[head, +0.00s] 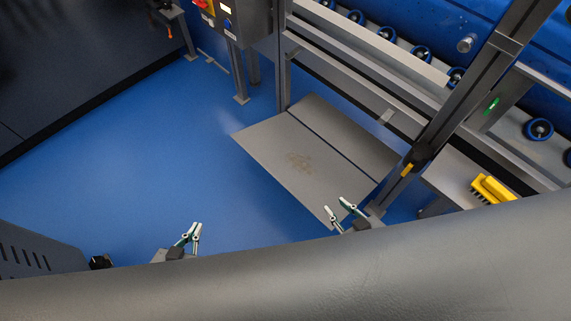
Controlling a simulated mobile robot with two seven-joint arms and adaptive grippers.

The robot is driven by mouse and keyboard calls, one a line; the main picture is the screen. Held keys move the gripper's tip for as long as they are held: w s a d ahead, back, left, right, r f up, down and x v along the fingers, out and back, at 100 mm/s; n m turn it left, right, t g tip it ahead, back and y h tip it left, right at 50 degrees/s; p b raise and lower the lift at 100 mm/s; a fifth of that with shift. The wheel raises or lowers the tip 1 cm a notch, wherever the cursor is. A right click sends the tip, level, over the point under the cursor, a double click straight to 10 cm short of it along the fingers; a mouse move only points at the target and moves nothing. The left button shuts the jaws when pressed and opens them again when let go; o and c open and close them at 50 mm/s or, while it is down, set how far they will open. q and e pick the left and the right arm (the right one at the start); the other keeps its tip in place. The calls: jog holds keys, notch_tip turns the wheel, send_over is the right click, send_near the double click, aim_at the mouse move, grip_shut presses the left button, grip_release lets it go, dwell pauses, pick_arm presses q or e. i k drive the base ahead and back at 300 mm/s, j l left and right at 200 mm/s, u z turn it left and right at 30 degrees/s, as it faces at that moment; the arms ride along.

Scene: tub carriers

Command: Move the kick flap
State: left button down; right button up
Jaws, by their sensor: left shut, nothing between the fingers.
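The kick flap (275,150) appears to be the grey flat plate low over the blue floor, with a worn brownish patch near its middle. A dark gap separates it from a second grey plate (345,128) behind it, by the conveyor frame. My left gripper (196,225) is shut and empty, over the floor to the left of the flap and apart from it in the picture. My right gripper (334,204) has its fingers apart with nothing between them. It shows in front of the flap's near right corner; I cannot tell whether it touches.
A conveyor with blue rollers (421,53) runs along the right. A grey post (460,95) rises beside the flap's right end. A control box (240,20) stands behind. A yellow brush-like object (492,189) lies on a ledge at right. The floor (130,150) left is clear.

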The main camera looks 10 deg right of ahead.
aim_at(313, 172)
jog(key=i+j+z, duration=0.15)
jog(key=z, duration=0.3)
jog(key=i+j+z, duration=0.1)
jog(key=j+z, duration=0.15)
jog(key=z, duration=0.25)
jog(key=i+j+z, duration=0.15)
jog(key=j, duration=0.3)
jog(key=j+z, duration=0.15)
jog(key=j, duration=0.3)
jog(key=i, duration=0.05)
